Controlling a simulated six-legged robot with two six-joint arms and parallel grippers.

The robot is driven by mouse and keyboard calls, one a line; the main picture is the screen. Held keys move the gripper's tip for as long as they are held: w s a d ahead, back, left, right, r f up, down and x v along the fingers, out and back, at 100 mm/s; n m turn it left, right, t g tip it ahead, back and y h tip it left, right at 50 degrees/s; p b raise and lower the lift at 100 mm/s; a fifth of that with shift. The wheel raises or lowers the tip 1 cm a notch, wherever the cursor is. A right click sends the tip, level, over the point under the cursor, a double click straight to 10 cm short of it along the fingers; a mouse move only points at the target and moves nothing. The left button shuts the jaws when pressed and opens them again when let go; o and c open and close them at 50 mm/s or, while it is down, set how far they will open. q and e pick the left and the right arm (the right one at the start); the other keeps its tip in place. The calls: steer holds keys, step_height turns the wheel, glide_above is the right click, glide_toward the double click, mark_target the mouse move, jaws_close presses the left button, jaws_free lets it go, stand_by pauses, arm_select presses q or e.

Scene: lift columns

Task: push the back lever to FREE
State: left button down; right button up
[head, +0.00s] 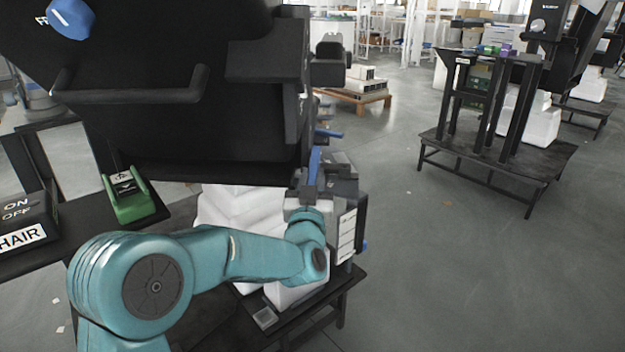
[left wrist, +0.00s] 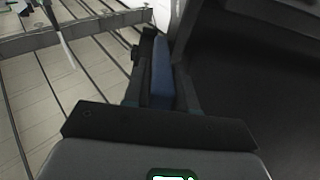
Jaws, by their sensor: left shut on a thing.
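A blue lever (head: 314,164) stands nearly upright on the right side of the dark column unit (head: 342,185). My left gripper (head: 311,186) is shut around it. In the left wrist view the blue lever (left wrist: 161,72) lies between the two fingers of my gripper (left wrist: 160,85). A second blue lever (head: 328,133) lies flatter just behind, apart from the gripper. I cannot tell which lever is named the back one, and no FREE mark can be read there. A white label strip (head: 346,236) is on the unit's side. My right gripper is not in view.
A large black chair-like body (head: 180,110) overhangs the arm, with a blue knob (head: 70,18) at its top. A green box (head: 128,196) and an ON/OFF box (head: 22,222) marked CHAIR stand at left. A black stand (head: 497,165) is at right; the floor between is clear.

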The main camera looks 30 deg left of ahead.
arm_select(q)
steer(key=shift+f, duration=0.35)
stand_by(0.4)
steer(key=c, duration=1)
jaws_free()
steer(key=shift+r, duration=0.15)
steer(key=p+v, duration=0.1)
steer(key=v, duration=1.5)
steer(key=shift+s, duration=0.2)
steer(key=shift+r, duration=0.15)
